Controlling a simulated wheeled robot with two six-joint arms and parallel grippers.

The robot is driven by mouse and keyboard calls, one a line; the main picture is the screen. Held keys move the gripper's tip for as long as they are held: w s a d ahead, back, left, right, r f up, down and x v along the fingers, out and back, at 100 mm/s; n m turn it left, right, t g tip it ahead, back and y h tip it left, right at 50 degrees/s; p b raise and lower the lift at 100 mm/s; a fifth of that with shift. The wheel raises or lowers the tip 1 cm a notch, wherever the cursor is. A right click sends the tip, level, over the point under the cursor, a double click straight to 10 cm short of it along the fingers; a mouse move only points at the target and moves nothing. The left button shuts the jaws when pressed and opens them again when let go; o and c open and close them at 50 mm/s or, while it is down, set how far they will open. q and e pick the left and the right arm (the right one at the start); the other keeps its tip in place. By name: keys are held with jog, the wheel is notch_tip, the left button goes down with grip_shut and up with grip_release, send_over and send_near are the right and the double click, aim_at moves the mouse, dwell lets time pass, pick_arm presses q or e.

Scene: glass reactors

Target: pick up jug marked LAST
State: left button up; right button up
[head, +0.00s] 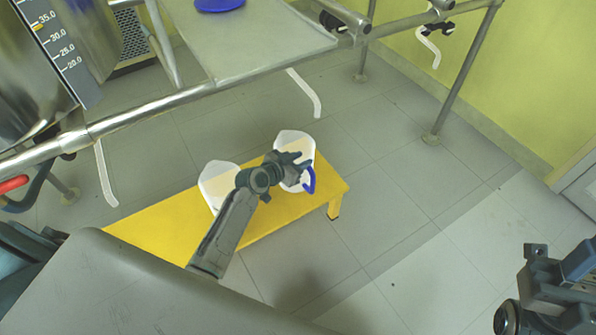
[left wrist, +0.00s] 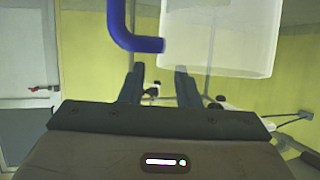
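Two whitish translucent jugs stand on a yellow bench. The right jug (head: 294,146) has a blue handle (head: 309,181) on its near right side; the left jug (head: 215,183) is partly covered by my left arm. No LAST marking is readable on either. My left gripper (head: 289,170) is in front of the right jug, close to its handle. In the left wrist view its two fingers (left wrist: 158,85) are apart with nothing between them. The blue handle (left wrist: 133,30) and jug body (left wrist: 235,38) show just beyond the fingertips. My right gripper (head: 565,270) is at the lower right, its fingers unclear.
The yellow bench (head: 150,222) stands on a grey tiled floor. A metal-framed platform (head: 250,45) with a blue round item (head: 219,4) and a steel rail (head: 190,97) lies behind it. White hoses (head: 305,93) hang nearby. Floor to the right is clear.

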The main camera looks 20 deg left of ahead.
pick_arm(q)
jog(key=shift+x, duration=1)
jog(key=shift+c, duration=0.2)
grip_shut()
jog(key=shift+s, duration=0.1)
dwell(0.4)
